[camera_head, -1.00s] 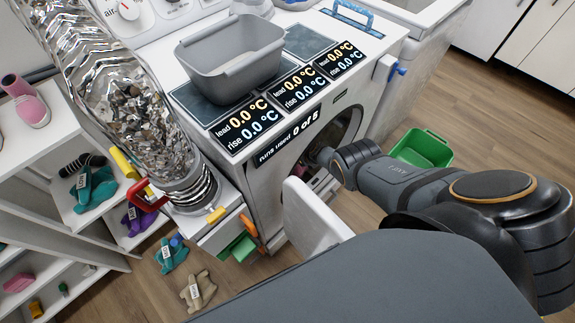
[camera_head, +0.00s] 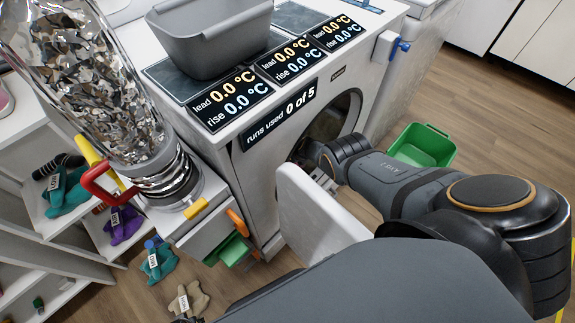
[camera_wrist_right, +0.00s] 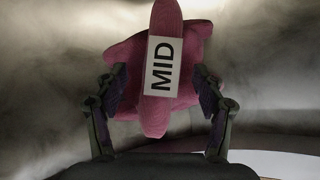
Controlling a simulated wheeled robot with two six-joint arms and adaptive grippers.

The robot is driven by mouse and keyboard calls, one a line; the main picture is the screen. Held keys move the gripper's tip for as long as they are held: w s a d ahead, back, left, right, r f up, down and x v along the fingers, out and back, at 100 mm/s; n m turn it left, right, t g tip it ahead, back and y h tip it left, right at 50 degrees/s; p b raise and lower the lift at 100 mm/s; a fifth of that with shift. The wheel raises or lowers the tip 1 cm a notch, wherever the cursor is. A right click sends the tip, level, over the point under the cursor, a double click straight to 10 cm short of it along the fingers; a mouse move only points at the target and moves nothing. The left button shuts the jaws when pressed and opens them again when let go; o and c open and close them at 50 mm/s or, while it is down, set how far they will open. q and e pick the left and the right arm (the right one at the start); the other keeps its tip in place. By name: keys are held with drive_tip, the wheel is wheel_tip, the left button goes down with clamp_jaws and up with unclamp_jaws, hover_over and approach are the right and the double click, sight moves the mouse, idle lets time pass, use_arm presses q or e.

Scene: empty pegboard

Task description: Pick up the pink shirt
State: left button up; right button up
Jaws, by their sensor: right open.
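The pink shirt (camera_wrist_right: 188,60) is in the right wrist view, straight ahead, with a white MID label on its front. My right gripper (camera_wrist_right: 160,80) is open, with one finger on each side of the shirt's lower part. I cannot tell whether the fingers touch it. In the head view my right arm reaches into the round opening of the white washer (camera_head: 262,190), and the gripper (camera_head: 322,172) is mostly hidden there. The shirt is not visible in the head view.
The washer's open door (camera_head: 310,215) stands in front of the opening, close to my right arm. A green bin (camera_head: 422,146) is on the floor to the right. A teal garment (camera_head: 158,262) and a beige garment (camera_head: 190,298) lie on the floor at left. A grey tub (camera_head: 210,40) sits on top.

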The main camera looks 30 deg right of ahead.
drive_tip(key=b+x, duration=0.3)
use_arm(q)
drive_tip(key=w+d+r, duration=0.3)
drive_tip(key=w+r, duration=0.2)
drive_tip(key=r, duration=0.4)
drive_tip(key=shift+w+r+h, duration=0.2)
drive_tip(key=shift+r+h, duration=0.1)
use_arm(e)
clamp_jaws()
drive_tip(key=shift+r, duration=0.15)
